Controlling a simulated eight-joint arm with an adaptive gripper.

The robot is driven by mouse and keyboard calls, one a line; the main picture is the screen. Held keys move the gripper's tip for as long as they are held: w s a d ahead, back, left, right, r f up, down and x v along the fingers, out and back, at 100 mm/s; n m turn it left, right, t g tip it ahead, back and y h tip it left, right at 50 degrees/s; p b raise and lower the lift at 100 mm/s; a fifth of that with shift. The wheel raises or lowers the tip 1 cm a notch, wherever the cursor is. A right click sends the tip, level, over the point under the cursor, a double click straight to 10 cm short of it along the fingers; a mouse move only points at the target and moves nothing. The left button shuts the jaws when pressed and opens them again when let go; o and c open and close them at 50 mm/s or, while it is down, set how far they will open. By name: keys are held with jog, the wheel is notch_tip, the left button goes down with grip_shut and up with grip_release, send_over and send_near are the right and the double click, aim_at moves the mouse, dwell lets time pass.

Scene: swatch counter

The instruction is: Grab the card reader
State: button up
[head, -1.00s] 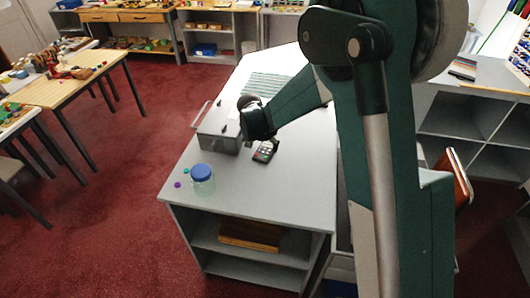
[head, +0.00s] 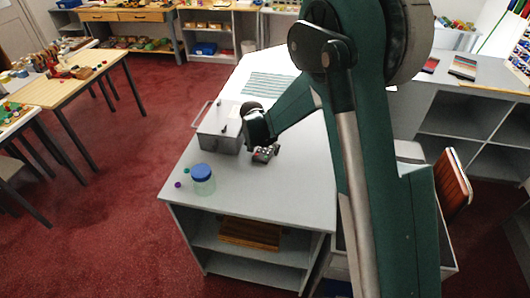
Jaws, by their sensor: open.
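The card reader (head: 266,154) is a small dark device with light keys, lying on the grey counter (head: 255,196) right of a grey metal box. My gripper (head: 262,146) is above the card reader and covers its upper part. Its jaws are open, and the fingers are small and partly hidden by my wrist. I cannot tell whether they touch the card reader.
The grey metal box (head: 218,131) with a handle stands close to the left of my gripper. A jar with a blue lid (head: 202,176) stands nearer the front, with small purple and green pieces beside it. A striped sheet (head: 268,84) lies behind. The counter's front right is clear.

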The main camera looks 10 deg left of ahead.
aim_at(264, 151)
jog(key=shift+c, duration=0.2)
jog(key=c, duration=1.1)
jog(key=shift+r, duration=0.1)
jog(key=shift+r+b, duration=0.35)
jog(key=shift+r, duration=4.6)
